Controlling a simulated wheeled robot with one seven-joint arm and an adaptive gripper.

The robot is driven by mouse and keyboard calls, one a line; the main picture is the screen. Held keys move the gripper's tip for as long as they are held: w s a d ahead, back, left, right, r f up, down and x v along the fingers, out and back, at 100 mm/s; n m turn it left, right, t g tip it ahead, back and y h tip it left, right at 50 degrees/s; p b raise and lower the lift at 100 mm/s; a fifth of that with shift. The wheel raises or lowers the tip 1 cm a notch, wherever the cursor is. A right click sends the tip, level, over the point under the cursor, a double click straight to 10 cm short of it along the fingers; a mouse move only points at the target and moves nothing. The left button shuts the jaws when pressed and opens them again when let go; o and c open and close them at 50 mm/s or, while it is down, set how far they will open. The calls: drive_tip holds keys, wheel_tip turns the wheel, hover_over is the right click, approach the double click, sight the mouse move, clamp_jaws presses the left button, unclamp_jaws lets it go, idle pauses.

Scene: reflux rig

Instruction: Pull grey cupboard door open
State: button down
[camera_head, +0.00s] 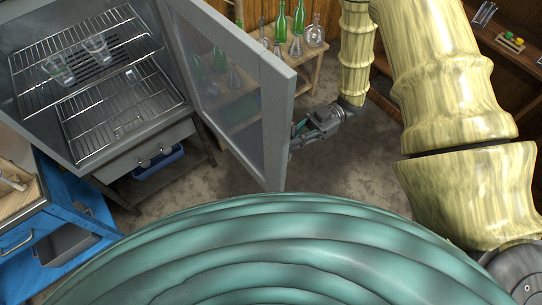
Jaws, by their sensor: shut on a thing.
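The grey cupboard (140,150) stands at the upper left with its front open, showing wire shelves inside. Its grey-framed glass door (277,120) is swung well out from the cupboard, hinged near the top middle. My gripper (300,132) is at the door's free edge, on the far right side of the door. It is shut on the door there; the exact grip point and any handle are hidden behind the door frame.
Clear glassware (97,47) stands on the wire shelves. A wooden rack (302,60) with green bottles is behind the door. A blue cabinet (60,235) stands at the lower left. Bare floor (350,160) shows to the door's right.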

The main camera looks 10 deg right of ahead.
drive_tip(key=w+v, duration=0.1)
drive_tip(key=v, duration=0.5)
drive_tip(key=shift+w+a, duration=0.1)
drive_tip(key=shift+a, duration=0.05)
drive_tip(key=c, duration=1.5)
unclamp_jaws()
drive_tip(key=v, duration=1.2)
